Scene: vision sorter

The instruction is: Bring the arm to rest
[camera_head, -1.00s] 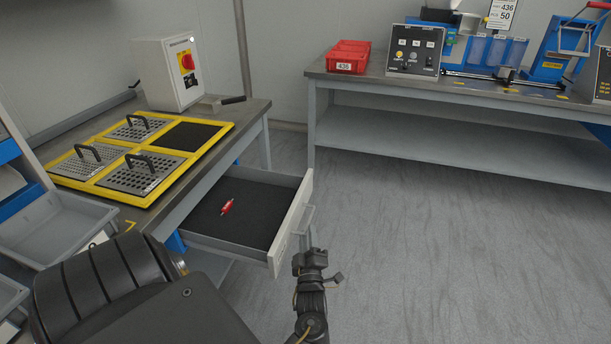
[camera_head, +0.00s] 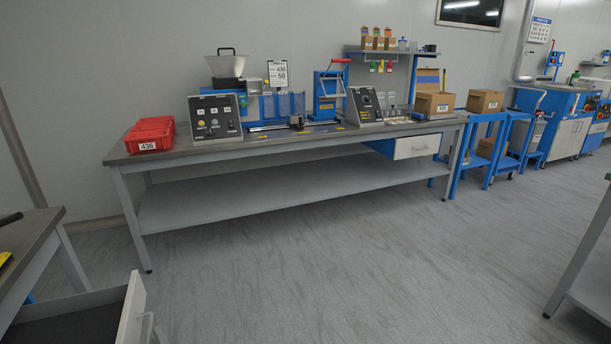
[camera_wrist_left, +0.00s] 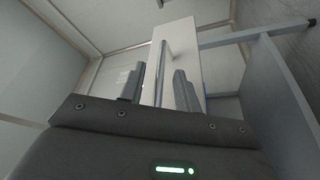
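My left gripper (camera_wrist_left: 158,80) shows in the left wrist view, its two grey fingers spread apart with nothing clamped between them. The white drawer front (camera_wrist_left: 178,55) is ahead of it, and the upright-looking bar of the drawer handle (camera_wrist_left: 161,65) lines up with the gap between the fingers. I cannot tell how far the handle is from the fingertips. In the head view the open drawer (camera_head: 128,312) is at the lower left, and its inside is mostly cut off. No gripper can be made out in the head view. My right gripper is not seen.
A long workbench (camera_head: 270,153) carries a red bin (camera_head: 150,135), control boxes and a blue press. Cardboard boxes (camera_head: 434,104) and blue stands (camera_head: 480,150) are at the right. A table corner (camera_head: 28,236) is at the left. The grey floor (camera_head: 360,265) is clear between.

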